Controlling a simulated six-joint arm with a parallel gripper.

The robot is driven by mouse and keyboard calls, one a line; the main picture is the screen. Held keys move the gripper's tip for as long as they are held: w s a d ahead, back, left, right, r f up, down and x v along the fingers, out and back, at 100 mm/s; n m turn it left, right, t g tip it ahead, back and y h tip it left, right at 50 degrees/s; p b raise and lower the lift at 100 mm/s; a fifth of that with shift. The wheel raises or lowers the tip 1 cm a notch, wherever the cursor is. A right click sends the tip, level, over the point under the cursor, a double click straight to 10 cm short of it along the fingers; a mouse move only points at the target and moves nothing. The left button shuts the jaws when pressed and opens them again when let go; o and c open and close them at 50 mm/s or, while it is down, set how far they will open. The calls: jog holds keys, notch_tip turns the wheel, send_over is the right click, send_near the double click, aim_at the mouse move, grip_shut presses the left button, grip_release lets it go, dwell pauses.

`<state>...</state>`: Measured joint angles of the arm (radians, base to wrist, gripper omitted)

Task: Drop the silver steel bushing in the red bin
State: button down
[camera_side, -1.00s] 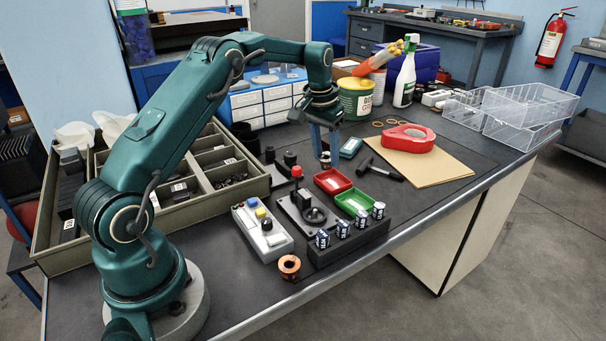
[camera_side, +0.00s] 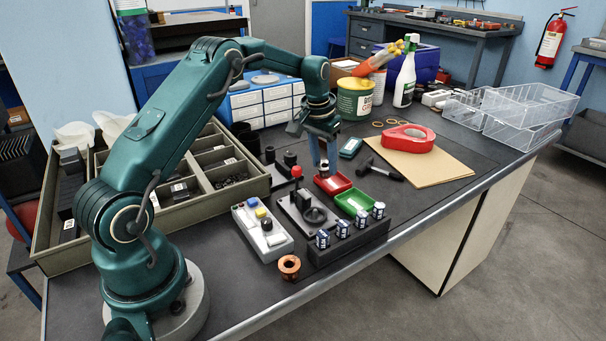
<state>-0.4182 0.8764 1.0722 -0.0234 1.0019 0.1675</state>
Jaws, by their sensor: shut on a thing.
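The red bin (camera_side: 336,185) is a small open tray on the dark bench, just behind the green bin. My gripper (camera_side: 322,160) points down with its fingertips just above the back left part of the red bin. It is shut on the silver steel bushing (camera_side: 323,169), a small greyish piece mostly hidden between the fingers. I cannot tell if the bushing touches the bin.
The green bin (camera_side: 355,201) sits in front of the red bin. A black fixture with a red knob (camera_side: 297,171) stands close on the left. A hammer (camera_side: 385,170) lies to the right. A block with several small cylinders (camera_side: 345,240) and a copper ring (camera_side: 289,267) are nearer.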

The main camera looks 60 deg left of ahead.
jog(key=shift+f, duration=0.9)
dwell(0.6)
jog(key=shift+c, duration=1.6)
grip_release()
jog(key=shift+s+d+r, duration=0.1)
jog(key=shift+s+r, duration=0.05)
jog(key=shift+r, duration=0.7)
jog(key=shift+s+r, duration=0.2)
jog(key=shift+r, duration=0.65)
jog(key=shift+s+d+r, duration=0.1)
jog(key=shift+s+r, duration=0.05)
jog(key=shift+r, duration=0.7)
jog(key=shift+r, duration=2.5)
